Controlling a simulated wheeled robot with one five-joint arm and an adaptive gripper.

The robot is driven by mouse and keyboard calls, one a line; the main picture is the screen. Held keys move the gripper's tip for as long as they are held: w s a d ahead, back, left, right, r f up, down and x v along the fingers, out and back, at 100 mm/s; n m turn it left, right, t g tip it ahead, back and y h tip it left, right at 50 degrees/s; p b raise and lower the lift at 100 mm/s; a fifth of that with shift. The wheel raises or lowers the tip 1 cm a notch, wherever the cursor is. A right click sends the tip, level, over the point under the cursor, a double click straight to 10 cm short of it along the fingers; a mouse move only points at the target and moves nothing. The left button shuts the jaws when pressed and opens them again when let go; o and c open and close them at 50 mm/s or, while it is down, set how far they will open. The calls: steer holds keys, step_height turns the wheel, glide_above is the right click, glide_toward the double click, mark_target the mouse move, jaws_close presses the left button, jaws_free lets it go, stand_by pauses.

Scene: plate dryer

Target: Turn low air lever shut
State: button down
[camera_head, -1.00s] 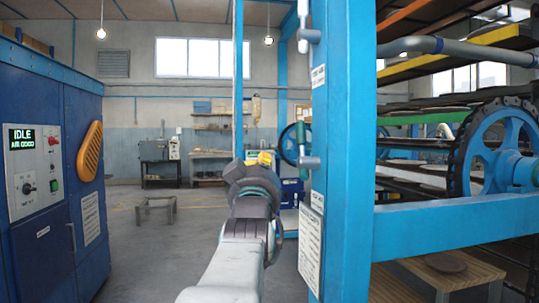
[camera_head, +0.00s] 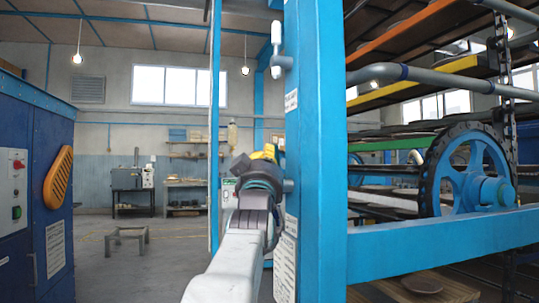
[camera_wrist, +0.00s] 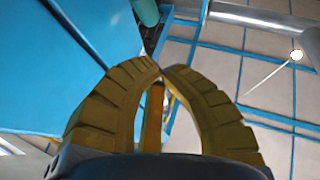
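The blue post (camera_head: 318,150) stands right of centre in the head view, with air levers on its left face. The upper lever (camera_head: 277,48) has an upright pale handle. The lower lever is mostly hidden behind my gripper (camera_head: 266,154); a short grey stub (camera_head: 288,186) shows beside the gripper at the post. My gripper is close against the post's left side. In the wrist view, the yellow fingers of my gripper (camera_wrist: 161,69) meet at their tips with nothing clear between them. A teal cylinder (camera_wrist: 145,12) lies just beyond the tips; I cannot tell whether they touch it.
A blue control cabinet (camera_head: 40,190) stands at the left. A blue beam (camera_head: 440,232) and a chain wheel (camera_head: 468,170) are right of the post. A low stool (camera_head: 127,241) stands on the open floor between cabinet and post. A grey pipe (camera_wrist: 255,18) crosses the wrist view.

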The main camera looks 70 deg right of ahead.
steer(key=w+d+p, duration=0.1)
steer(key=d, duration=0.5)
steer(key=shift+w+d+r, duration=0.15)
steer(key=shift+d+r, duration=0.15)
steer(key=shift+r, duration=0.05)
steer(key=shift+a, duration=0.1)
stand_by(0.4)
